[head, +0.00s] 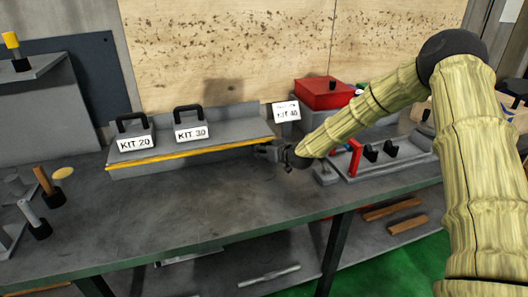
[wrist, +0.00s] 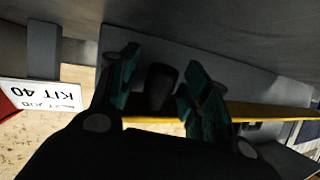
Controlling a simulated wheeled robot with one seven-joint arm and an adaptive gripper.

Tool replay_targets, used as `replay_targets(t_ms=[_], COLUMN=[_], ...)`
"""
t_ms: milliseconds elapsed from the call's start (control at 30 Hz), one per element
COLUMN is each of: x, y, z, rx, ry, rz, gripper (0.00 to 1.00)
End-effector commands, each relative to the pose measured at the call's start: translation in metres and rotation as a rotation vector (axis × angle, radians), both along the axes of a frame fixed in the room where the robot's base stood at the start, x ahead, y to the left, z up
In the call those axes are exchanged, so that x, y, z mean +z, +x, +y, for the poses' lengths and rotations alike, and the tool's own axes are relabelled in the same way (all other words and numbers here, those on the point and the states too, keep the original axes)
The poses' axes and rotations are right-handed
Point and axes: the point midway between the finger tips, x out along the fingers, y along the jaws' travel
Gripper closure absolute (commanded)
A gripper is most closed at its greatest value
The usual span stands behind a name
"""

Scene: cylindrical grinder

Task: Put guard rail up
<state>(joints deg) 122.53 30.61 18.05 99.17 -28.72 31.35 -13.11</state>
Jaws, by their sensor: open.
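The guard rail (head: 205,151) is a yellow bar along the front edge of a grey rack (head: 238,128). It lies low, below the kit signs. My gripper (head: 264,150) is at the rail's right end, with its fingers towards the rack. In the wrist view, the rail (wrist: 268,111) runs off to the right behind my fingers. My gripper (wrist: 158,62) is open there, with a dark rounded knob (wrist: 161,86) between its two green-padded fingers. I cannot tell whether either finger touches the knob.
Signs KIT 20 (head: 134,143) and KIT 30 (head: 191,132) stand in the rack below black handles. The KIT 40 sign (head: 286,111) and a red box (head: 326,93) are to the right. A red upright part (head: 355,158) stands right of my gripper. The bench (head: 175,205) in front is clear.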

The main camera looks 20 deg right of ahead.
Motion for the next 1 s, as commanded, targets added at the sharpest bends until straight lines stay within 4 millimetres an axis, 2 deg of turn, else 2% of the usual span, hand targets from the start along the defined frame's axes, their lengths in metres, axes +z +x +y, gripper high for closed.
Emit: replay_targets(t_ms=[167,267,433,767,1000], x=[0.0,0.0,0.0,0.004,0.011], y=[0.0,0.0,0.0,-0.001,-0.003], z=[0.0,0.0,0.0,0.0,0.0], rx=[0.0,0.0,0.0,0.0,0.0], ry=[0.0,0.0,0.0,-0.001,-0.007], rz=[0.0,0.0,0.001,0.031,0.15], gripper=[0.53,0.67,0.98,0.99,0.99])
